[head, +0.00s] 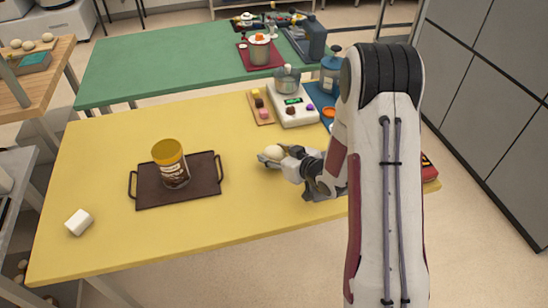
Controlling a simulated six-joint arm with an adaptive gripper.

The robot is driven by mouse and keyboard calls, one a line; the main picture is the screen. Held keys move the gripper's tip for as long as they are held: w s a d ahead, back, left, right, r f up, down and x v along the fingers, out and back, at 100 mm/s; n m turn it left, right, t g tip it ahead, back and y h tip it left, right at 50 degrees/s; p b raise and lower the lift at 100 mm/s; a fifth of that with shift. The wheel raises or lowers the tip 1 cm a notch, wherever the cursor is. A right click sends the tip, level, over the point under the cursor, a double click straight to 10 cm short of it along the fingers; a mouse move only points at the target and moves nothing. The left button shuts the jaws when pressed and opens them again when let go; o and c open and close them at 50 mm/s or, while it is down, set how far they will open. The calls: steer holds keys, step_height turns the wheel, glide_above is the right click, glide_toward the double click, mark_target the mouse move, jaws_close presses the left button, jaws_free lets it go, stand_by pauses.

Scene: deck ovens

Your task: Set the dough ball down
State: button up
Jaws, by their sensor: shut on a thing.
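The dough ball (273,152) is small, round and cream-coloured. My gripper (272,156) is shut on it, with a grey finger visible at its lower left. They are over the right half of the yellow table (110,135), to the right of the dark tray. I cannot tell whether the dough ball touches the tabletop or hangs a little above it. My arm comes in from the right and hides part of the table's right end.
A dark brown tray (203,193) with handles holds a yellow-lidded jar (172,165). A white block (79,222) lies at the left. A scale (294,110) with a metal pot (287,79) stands behind my gripper, beside a wooden board (262,119). The table between tray and gripper is clear.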

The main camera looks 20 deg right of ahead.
steer(key=shift+f, duration=0.9)
steer(key=shift+f, duration=0.1)
steer(key=o, duration=1)
steer(key=shift+v, duration=6.05)
steer(key=shift+w, duration=0.1)
